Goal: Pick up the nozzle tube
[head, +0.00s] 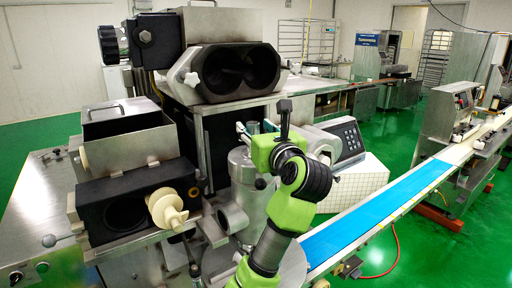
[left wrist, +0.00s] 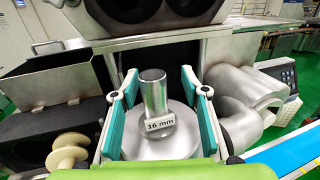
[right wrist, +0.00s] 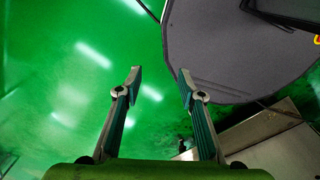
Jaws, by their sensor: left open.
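The nozzle tube (left wrist: 154,92) is an upright metal cylinder with a "16 mm" label, standing on a round metal base (left wrist: 180,148). My left gripper (left wrist: 159,76) is open, with one teal-padded finger on each side of the tube; gaps show between the pads and the tube. In the head view my left gripper (head: 257,128) is over the metal housing in front of the machine, and the tube is mostly hidden there. My right gripper (right wrist: 160,72) is open and empty, over green floor, away from the tube.
The encrusting machine (head: 195,130) stands close behind the tube. A cream screw part (head: 167,209) sticks out at left. A control panel (head: 345,138) and a blue conveyor belt (head: 375,212) lie to the right. A dark round-edged surface (right wrist: 235,50) is near my right gripper.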

